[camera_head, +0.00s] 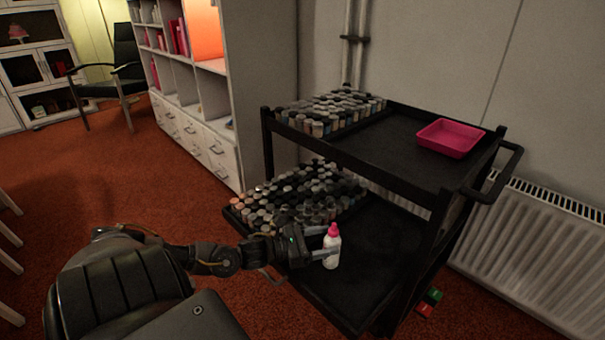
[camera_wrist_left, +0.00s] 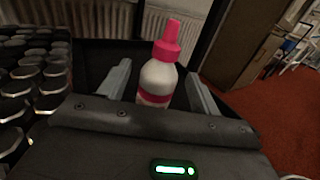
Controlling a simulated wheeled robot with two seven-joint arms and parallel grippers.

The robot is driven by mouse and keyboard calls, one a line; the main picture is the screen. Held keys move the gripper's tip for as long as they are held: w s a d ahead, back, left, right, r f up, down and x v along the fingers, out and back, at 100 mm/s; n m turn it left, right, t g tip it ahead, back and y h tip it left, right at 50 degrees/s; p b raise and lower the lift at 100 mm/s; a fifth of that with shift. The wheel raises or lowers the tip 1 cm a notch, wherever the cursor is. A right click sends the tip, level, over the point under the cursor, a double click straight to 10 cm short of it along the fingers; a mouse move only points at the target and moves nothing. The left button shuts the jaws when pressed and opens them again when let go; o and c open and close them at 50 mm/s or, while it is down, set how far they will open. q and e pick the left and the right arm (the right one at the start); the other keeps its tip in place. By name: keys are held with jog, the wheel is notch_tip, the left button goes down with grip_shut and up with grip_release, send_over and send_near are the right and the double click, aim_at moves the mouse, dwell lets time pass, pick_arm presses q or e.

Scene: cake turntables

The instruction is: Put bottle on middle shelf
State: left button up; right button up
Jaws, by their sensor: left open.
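The bottle (camera_head: 332,249) is white with a pink cap and stands upright on the bare part of the middle shelf (camera_head: 375,262) of the black cart. My left gripper (camera_head: 326,244) is at the bottle, with its fingers open on either side of it. In the left wrist view the bottle (camera_wrist_left: 160,80) stands between the two grey fingers (camera_wrist_left: 160,90), with gaps visible on both sides. Its lower part is hidden by my gripper's body there. My right gripper is not in view.
Rows of small dark-capped bottles (camera_head: 295,200) fill the left of the middle shelf. More bottles (camera_head: 330,110) and a pink tray (camera_head: 450,138) are on the top shelf (camera_head: 395,130). Black cart posts and a white radiator (camera_head: 540,250) are at right. Bare shelf surrounds the bottle's right side.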

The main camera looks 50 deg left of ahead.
pick_arm(q)
jog(key=p+v, duration=0.1)
jog(key=v, duration=0.6)
jog(key=shift+s, duration=0.3)
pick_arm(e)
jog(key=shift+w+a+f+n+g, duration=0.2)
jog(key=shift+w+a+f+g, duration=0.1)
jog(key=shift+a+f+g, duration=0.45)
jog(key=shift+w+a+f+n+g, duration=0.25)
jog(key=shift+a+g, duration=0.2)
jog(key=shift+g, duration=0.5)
pick_arm(q)
jog(key=shift+a, duration=0.15)
